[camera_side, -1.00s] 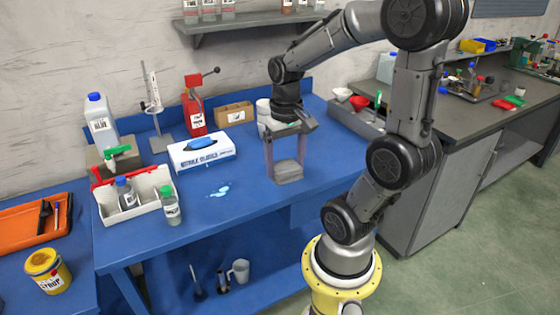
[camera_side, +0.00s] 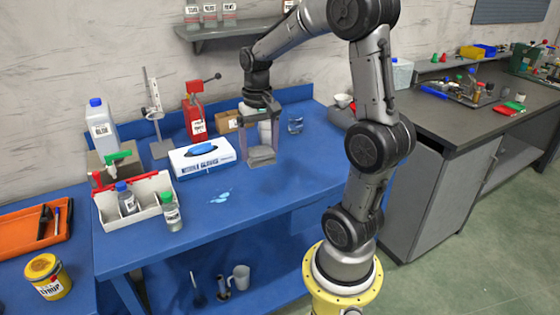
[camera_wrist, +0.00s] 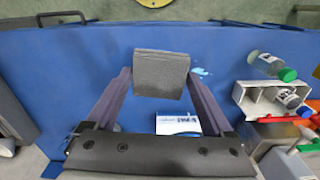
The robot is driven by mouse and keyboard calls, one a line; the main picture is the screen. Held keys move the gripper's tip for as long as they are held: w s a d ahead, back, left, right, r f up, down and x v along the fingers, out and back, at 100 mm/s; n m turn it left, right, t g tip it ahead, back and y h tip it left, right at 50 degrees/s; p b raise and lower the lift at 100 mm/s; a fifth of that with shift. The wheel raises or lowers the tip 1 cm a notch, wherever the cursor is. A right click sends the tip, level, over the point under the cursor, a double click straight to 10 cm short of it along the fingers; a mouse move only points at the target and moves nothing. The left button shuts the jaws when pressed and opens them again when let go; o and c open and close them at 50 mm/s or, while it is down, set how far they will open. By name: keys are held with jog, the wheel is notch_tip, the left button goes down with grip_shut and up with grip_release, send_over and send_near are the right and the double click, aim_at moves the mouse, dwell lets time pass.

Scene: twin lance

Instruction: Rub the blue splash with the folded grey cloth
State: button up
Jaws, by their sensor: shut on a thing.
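The folded grey cloth (camera_side: 262,156) is held between the fingertips of my gripper (camera_side: 261,147), above the blue table. In the wrist view the cloth (camera_wrist: 161,75) fills the space between the two fingers of my gripper (camera_wrist: 158,82). The blue splash (camera_side: 219,197) is a light patch on the tabletop, left of and nearer the front than the cloth. In the wrist view a part of the splash (camera_wrist: 200,72) shows just right of the cloth; the cloth and finger may hide some of it.
The glove box (camera_side: 203,160) stands left of the cloth. A white caddy (camera_side: 150,208) with bottles is further left. The tabletop right of the splash is clear.

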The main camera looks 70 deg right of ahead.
jog(key=shift+n, duration=0.3)
jog(key=shift+w+d+f, duration=0.35)
jog(key=shift+w+f, duration=1.1)
jog(key=shift+f, duration=0.85)
jog(key=shift+w+d+f, duration=0.4)
jog(key=shift+w+f, duration=1)
jog(key=shift+f, duration=0.95)
jog(key=shift+w+d+f, duration=0.35)
jog(key=shift+w+f, duration=1.1)
jog(key=shift+f, duration=0.85)
jog(key=shift+w+a+f, duration=0.2)
jog(key=shift+w+f, duration=0.05)
jog(key=shift+w+a, duration=3.35)
jog(key=shift+a, duration=0.05)
jog(key=shift+s+d, duration=3.6)
notch_tip(320, 180, up, 8)
